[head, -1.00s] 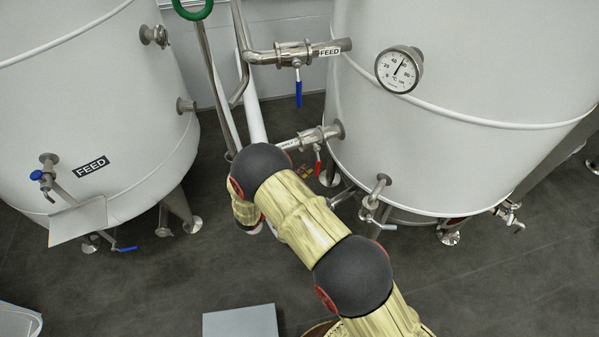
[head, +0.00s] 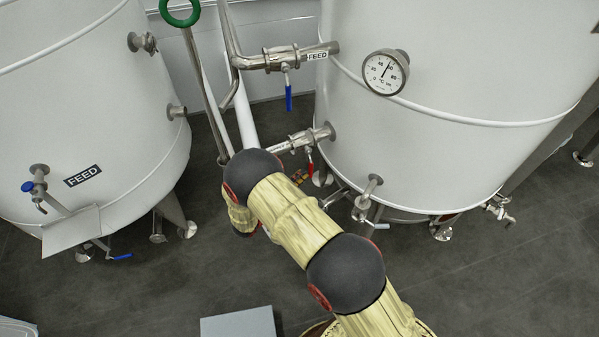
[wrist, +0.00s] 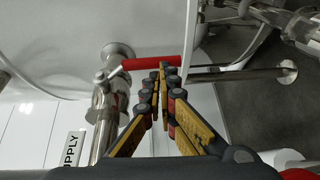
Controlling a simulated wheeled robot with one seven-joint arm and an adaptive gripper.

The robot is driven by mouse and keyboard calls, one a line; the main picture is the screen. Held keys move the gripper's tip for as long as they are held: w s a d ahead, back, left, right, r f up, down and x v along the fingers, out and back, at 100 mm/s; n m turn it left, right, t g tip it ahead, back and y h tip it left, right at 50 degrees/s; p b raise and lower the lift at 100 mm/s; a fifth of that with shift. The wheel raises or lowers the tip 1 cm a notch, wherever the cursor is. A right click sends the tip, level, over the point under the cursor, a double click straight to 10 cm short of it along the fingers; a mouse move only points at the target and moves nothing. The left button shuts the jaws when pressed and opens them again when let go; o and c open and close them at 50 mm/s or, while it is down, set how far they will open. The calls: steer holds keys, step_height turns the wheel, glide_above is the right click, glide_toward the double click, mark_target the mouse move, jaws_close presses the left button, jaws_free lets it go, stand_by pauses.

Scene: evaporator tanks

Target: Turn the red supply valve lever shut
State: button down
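The red supply valve lever (wrist: 150,63) lies roughly level across the wrist view, on a metal valve (wrist: 112,80) next to a SUPPLY label (wrist: 72,148). In the head view the red lever (head: 310,162) hangs below the lower pipe at the right tank. My gripper (wrist: 163,72) has its fingertips together at the outer half of the lever, overlapping it in the picture. Contact with the lever cannot be told.
A FEED pipe (head: 290,58) with a blue lever (head: 289,98) runs above the supply pipe. White tanks stand left (head: 80,120) and right (head: 450,140). A dial gauge (head: 385,72) is on the right tank. A grey box (head: 238,324) is at the front. Open floor lies lower right.

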steer(key=v, duration=1.1)
steer(key=shift+w+a+r, duration=0.3)
steer(key=shift+r, duration=0.05)
